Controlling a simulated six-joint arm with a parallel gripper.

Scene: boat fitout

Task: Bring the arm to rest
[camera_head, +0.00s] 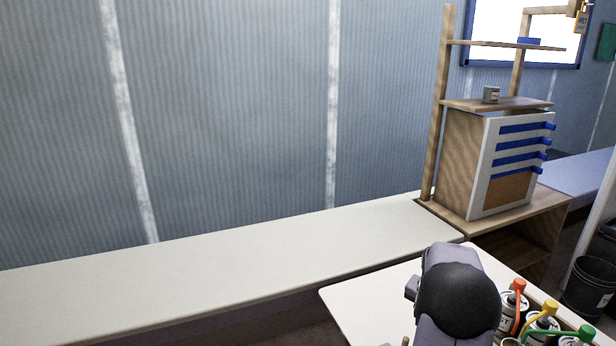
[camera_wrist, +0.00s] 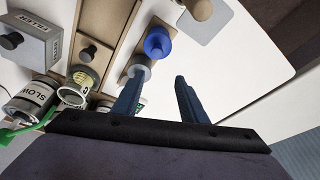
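My gripper shows in the wrist view (camera_wrist: 158,100), its two blue fingers apart with nothing between them. It points over a white work surface (camera_wrist: 245,60). A blue round-topped piece (camera_wrist: 157,42) and a grey cylindrical piece (camera_wrist: 139,68) stand near the left fingertip; I cannot tell whether the finger touches the grey one. In the head view part of my arm stands over the white table (camera_head: 365,295) at the lower right, and the fingers are hidden there.
Cans with coloured hoses, one with an orange cap (camera_head: 518,287), crowd the table's right side. A grey labelled box (camera_wrist: 32,40) and a can marked SLOW (camera_wrist: 30,97) lie left of the gripper. A wooden cabinet (camera_head: 462,150) stands behind. The long bench (camera_head: 220,265) is clear.

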